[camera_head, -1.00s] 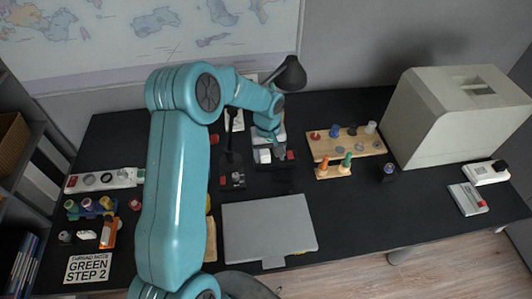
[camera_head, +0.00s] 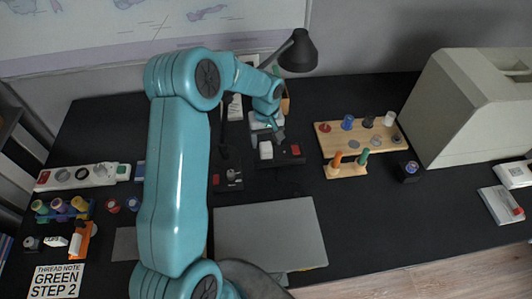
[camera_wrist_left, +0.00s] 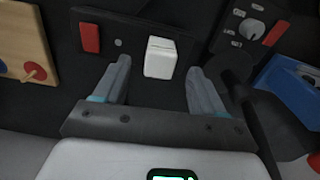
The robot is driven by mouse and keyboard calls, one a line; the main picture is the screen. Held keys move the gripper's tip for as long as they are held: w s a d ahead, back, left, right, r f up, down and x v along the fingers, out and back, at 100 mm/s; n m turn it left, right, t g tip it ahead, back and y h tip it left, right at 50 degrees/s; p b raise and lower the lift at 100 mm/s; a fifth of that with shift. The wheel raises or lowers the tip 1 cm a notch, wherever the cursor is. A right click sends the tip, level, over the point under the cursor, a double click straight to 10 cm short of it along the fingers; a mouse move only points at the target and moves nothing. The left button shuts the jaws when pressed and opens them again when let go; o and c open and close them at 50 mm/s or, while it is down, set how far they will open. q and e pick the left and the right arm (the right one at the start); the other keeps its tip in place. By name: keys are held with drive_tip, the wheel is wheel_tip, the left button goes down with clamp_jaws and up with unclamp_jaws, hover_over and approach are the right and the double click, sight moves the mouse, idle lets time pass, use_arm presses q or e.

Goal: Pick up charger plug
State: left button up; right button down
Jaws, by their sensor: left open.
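The charger plug appears to be the small white block (camera_head: 265,150) on a dark panel with a red switch on the black desk. In the left wrist view the white block (camera_wrist_left: 160,57) stands just ahead of my left gripper, near the line between its tips. My left gripper (camera_wrist_left: 159,74) is open, with one finger on each side and clear gaps to the block. In the head view my left gripper (camera_head: 277,137) hangs beside the block, its fingers partly hidden by the wrist. My right gripper does not show.
A black desk lamp (camera_head: 297,52) stands behind the left wrist. A wooden peg board (camera_head: 335,138) with coloured pegs lies to the right. A grey flat panel (camera_head: 270,235) lies in front. A beige machine (camera_head: 465,110) fills the right side. Bare desk (camera_head: 390,230) shows at front right.

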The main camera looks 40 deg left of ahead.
sight(266, 146)
use_arm(q)
drive_tip(key=shift+s+f, duration=0.1)
drive_tip(key=shift+f, duration=0.4)
drive_tip(key=f+b, duration=0.1)
drive_tip(key=f, duration=0.1)
drive_tip(key=f+b, duration=0.1)
drive_tip(key=f, duration=0.1)
drive_tip(key=shift+w+a+f, duration=0.1)
drive_tip(key=shift+w, duration=0.1)
drive_tip(key=shift+s, duration=0.1)
drive_tip(key=shift+c, duration=0.6)
drive_tip(key=c, duration=1)
drive_tip(key=shift+c, duration=0.2)
